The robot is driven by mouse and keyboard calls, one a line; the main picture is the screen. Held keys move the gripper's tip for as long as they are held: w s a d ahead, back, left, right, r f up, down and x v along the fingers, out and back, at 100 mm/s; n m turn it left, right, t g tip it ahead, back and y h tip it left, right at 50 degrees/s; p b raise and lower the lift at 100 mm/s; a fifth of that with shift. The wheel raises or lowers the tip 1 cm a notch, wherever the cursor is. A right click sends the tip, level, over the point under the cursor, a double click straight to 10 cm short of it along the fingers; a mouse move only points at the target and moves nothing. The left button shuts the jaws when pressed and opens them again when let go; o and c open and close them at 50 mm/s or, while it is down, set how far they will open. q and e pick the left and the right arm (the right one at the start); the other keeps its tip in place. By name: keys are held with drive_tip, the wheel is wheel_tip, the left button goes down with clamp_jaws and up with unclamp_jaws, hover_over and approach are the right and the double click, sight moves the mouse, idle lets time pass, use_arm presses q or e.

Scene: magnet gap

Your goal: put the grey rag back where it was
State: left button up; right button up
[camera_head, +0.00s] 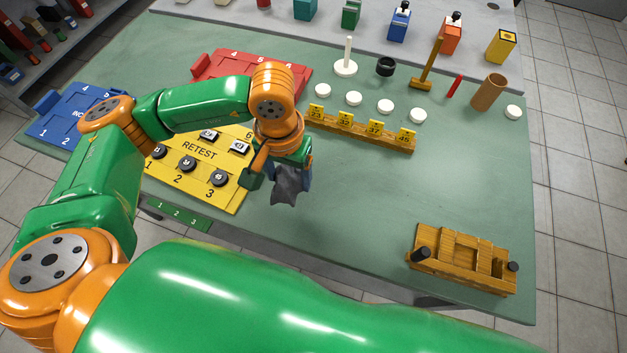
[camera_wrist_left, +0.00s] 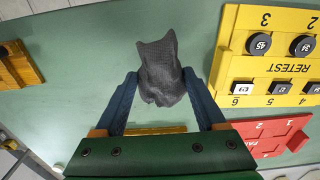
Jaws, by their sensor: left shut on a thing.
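The grey rag (camera_head: 287,188) hangs crumpled from my left gripper (camera_head: 280,172), above the green table just right of the yellow RETEST tray (camera_head: 228,198). In the left wrist view the rag (camera_wrist_left: 160,62) sits between the two blue fingers of the left gripper (camera_wrist_left: 161,80), which is shut on it. I cannot tell exactly how far the rag is above the table. My right gripper is not in view.
The wooden box (camera_head: 462,254) with black knobs stands at the front right. A wooden rack with yellow number tags (camera_head: 362,133), white discs, a mallet (camera_head: 430,65) and a brown cup (camera_head: 489,92) lie behind. Red (camera_head: 290,65) and blue (camera_head: 70,122) trays stand left. The table's middle right is clear.

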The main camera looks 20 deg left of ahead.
use_arm(q)
hover_over(311, 193)
wheel_tip(311, 193, down, 5)
drive_tip(key=shift+s+r, duration=0.1)
drive_tip(key=shift+s, duration=0.05)
wheel_tip(311, 193, down, 4)
drive_tip(key=shift+r+p, duration=0.2)
drive_tip(key=shift+p, duration=0.6)
drive_tip(key=shift+w, duration=0.2)
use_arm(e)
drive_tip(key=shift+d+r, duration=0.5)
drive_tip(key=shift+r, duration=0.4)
use_arm(q)
drive_tip(key=shift+f, duration=0.15)
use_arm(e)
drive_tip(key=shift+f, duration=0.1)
